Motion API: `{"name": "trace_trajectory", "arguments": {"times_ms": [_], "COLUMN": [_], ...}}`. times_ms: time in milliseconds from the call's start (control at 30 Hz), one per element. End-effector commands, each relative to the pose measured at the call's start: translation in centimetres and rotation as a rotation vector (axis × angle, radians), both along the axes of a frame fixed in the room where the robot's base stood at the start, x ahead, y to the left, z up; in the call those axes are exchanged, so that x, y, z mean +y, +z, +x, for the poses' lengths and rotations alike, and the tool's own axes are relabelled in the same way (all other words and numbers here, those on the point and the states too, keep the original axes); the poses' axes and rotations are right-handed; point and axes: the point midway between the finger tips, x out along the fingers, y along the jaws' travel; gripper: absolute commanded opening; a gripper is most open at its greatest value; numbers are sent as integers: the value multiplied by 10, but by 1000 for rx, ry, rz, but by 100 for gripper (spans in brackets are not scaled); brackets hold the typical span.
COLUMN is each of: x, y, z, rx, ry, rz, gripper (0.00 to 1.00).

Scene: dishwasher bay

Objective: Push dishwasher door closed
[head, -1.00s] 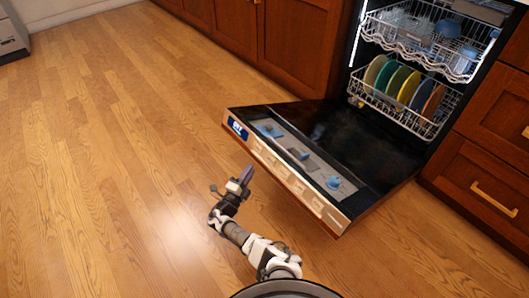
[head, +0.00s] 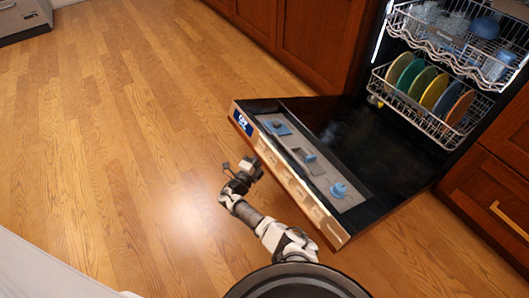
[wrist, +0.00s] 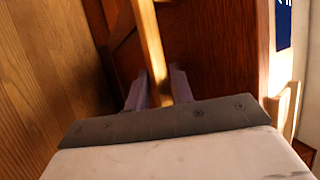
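The dishwasher door (head: 370,150) is lowered, with its inner side up and its outer edge toward me. A tan control strip with a blue label runs along that edge. My gripper (head: 257,168) is low at the outer edge, near the label end; its fingertips are hidden by the door in the head view. In the wrist view my gripper (wrist: 159,88) has its two purple fingers apart. A tan bar (wrist: 148,35) on the reddish-brown door front (wrist: 220,55) runs down toward the gap between them. I cannot tell whether they touch it.
Racks with colourful plates (head: 432,88) and glassware stand inside the dishwasher. Wooden cabinets (head: 318,40) flank it on both sides. A pale surface (head: 40,270) shows at the lower left. The wood floor (head: 130,130) left of the door is clear.

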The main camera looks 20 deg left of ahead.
Motion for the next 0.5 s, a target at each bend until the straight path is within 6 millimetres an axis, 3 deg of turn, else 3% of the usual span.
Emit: {"name": "trace_trajectory", "arguments": {"times_ms": [100,300,500], "x": [0,0,0], "y": [0,0,0], "z": [0,0,0], "rx": [0,0,0], "ry": [0,0,0], "rz": [0,0,0], "gripper": [23,0,0]}}
